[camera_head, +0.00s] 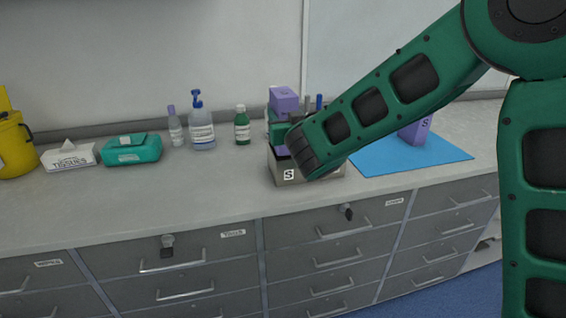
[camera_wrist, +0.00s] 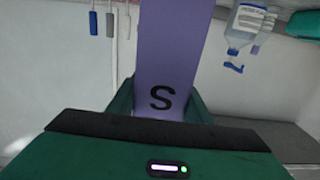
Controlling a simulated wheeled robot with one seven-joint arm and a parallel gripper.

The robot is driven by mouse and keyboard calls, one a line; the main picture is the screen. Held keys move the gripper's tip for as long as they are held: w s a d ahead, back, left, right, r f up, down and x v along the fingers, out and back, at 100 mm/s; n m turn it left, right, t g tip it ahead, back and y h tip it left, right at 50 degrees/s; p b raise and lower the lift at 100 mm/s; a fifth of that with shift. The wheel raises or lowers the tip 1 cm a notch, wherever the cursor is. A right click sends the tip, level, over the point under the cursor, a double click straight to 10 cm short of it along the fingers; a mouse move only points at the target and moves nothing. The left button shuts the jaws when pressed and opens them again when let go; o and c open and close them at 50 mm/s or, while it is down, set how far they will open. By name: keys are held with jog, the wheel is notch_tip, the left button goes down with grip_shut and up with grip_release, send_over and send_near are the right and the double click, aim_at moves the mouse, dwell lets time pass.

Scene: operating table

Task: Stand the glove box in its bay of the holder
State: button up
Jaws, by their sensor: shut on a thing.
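A purple glove box (camera_head: 284,99) stands roughly upright in my gripper (camera_head: 281,135), above the front left of the holder (camera_head: 288,176). The holder is a grey box with an "S" label on its front. My gripper is shut on this glove box. In the wrist view the box (camera_wrist: 174,50) shows a black "S" between the green fingers of the gripper (camera_wrist: 165,105). My wrist hides much of the holder, and I cannot tell whether the box's lower end is inside the bay. A second purple box (camera_head: 415,133), also marked "S", stands on a blue mat (camera_head: 440,158).
Behind the holder are thin upright items, partly hidden. To its left stand a green bottle (camera_head: 242,126), a clear pump bottle (camera_head: 201,128), a purple-capped bottle (camera_head: 175,128), a teal pack (camera_head: 132,150), tissues (camera_head: 68,155) and a yellow bin (camera_head: 13,150). The front left counter (camera_head: 150,195) is clear.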

jog(key=shift+f, duration=4.4)
jog(key=shift+f, duration=0.1)
jog(key=o, duration=1.3)
jog(key=shift+s, duration=0.25)
jog(key=shift+v, duration=5.8)
jog(key=shift+d+r, duration=0.1)
jog(key=shift+r, duration=0.1)
